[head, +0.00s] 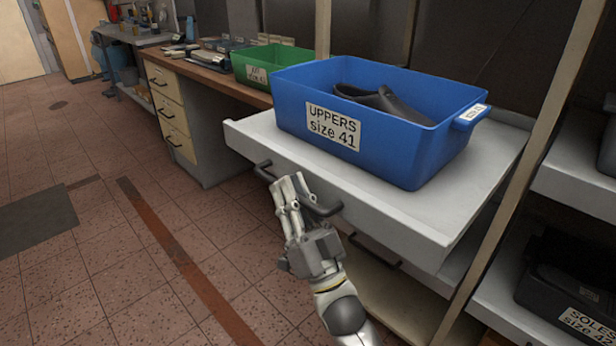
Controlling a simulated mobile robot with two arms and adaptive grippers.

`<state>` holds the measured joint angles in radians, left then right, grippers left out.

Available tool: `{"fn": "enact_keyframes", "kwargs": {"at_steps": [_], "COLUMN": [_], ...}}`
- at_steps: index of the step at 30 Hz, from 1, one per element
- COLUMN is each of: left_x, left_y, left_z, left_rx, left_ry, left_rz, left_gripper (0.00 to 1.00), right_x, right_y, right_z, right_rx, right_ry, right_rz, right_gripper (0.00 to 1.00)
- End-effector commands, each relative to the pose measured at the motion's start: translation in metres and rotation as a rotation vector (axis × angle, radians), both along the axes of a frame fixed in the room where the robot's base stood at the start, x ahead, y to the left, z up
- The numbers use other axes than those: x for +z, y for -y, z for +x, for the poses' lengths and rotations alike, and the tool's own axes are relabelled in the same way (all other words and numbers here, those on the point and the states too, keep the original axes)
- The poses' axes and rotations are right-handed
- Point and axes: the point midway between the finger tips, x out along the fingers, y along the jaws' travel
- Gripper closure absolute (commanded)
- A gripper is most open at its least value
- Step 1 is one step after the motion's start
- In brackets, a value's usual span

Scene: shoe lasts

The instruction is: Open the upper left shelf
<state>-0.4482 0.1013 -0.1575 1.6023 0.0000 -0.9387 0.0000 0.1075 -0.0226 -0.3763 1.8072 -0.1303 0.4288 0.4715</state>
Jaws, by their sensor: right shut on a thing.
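The upper left shelf (420,215) is a white pull-out board that juts out from the rack towards the aisle. A blue bin (400,140) labelled "UPPERS size 41" stands on it with dark shoe uppers (375,98) inside. A dark bar handle (324,210) runs along the shelf's front. My right gripper (291,187) is at this handle, its fingers closed around the bar's middle part and hiding some of it. My left gripper is not in view.
Another dark handle (374,250) shows on a lower shelf below. A wooden post (525,170) stands right of the shelf. A black bin labelled "SOLES" (570,300) sits lower right. A drawer desk (185,115) with a green bin (268,66) stands behind.

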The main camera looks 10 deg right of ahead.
Motion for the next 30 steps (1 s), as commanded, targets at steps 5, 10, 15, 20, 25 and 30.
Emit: {"fn": "enact_keyframes", "kwargs": {"at_steps": [5, 10, 15, 20, 25, 30], "left_x": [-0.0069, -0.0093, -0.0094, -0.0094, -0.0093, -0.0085], "left_y": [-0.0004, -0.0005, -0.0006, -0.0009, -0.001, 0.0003], "left_z": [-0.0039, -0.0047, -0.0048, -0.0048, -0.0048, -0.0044], "left_rx": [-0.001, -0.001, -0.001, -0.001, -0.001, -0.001], "left_ry": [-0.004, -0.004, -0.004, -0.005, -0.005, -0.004], "left_rz": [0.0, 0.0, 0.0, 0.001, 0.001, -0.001], "left_gripper": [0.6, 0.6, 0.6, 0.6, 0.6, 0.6], "right_x": [-0.0014, -0.0019, -0.0021, -0.0022, -0.0014, -0.002], "right_y": [-0.0098, -0.0121, -0.012, -0.0119, -0.0116, -0.011], "right_z": [-0.0072, -0.0089, -0.0088, -0.0087, -0.0086, -0.0095], "right_rx": [0.001, 0.0, 0.0, 0.0, 0.0, -0.001], "right_ry": [-0.004, -0.004, -0.004, -0.004, -0.003, -0.002], "right_rz": [-0.001, -0.002, -0.002, -0.002, -0.001, -0.001], "right_gripper": [1.0, 1.0, 1.0, 0.8, 0.79, 0.79]}}
